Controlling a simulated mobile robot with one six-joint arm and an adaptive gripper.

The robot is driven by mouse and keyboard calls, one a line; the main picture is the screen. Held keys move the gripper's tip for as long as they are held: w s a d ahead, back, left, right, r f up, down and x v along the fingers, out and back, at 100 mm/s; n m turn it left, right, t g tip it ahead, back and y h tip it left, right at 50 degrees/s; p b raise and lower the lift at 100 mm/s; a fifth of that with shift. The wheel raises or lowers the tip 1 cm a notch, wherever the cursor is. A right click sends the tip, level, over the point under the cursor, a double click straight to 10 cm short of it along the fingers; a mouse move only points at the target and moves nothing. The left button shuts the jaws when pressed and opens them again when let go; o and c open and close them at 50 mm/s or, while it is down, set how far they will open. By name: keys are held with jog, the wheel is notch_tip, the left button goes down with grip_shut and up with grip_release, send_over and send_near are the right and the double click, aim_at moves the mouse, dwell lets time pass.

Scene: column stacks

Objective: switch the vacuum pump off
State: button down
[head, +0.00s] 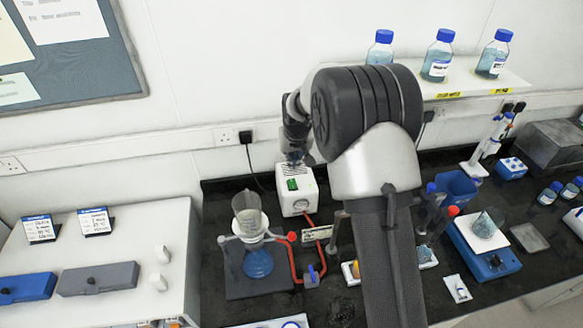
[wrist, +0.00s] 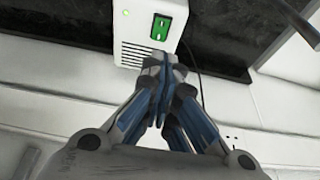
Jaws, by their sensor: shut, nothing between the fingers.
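The vacuum pump (head: 297,190) is a white box on the black bench, with a red hose at its front. It also shows in the wrist view (wrist: 128,42). On it sits a green rocker switch (wrist: 161,27), seen in the head view too (head: 292,184). A small green light (wrist: 126,13) is lit beside the switch. My gripper (wrist: 167,62) is shut and empty, its fingertips at the pump's edge, close to the switch. I cannot tell whether the fingertips touch the casing. In the head view my gripper (head: 295,160) is just behind and above the pump, partly hidden.
A filter flask with a funnel (head: 257,258) stands left of the pump, joined by the red hose (head: 292,262). A stirrer hotplate (head: 484,255) and blue racks stand to the right. A shelf (head: 470,84) holds several blue-capped bottles. A black power cable (head: 250,160) runs behind the pump.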

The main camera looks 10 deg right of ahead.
jog(key=v, duration=0.2)
jog(key=shift+s+r, duration=0.15)
jog(key=shift+r, duration=0.2)
jog(key=s+f+t+b, duration=0.1)
jog(key=t+b, duration=0.1)
jog(key=s+t+b, duration=0.2)
jog(key=s+f+t+b, duration=0.1)
jog(key=s+t+b, duration=0.1)
jog(key=shift+s+d+f+t, duration=0.1)
jog(key=shift+d+f+t, duration=0.15)
jog(key=shift+f+t, duration=0.1)
dwell(0.4)
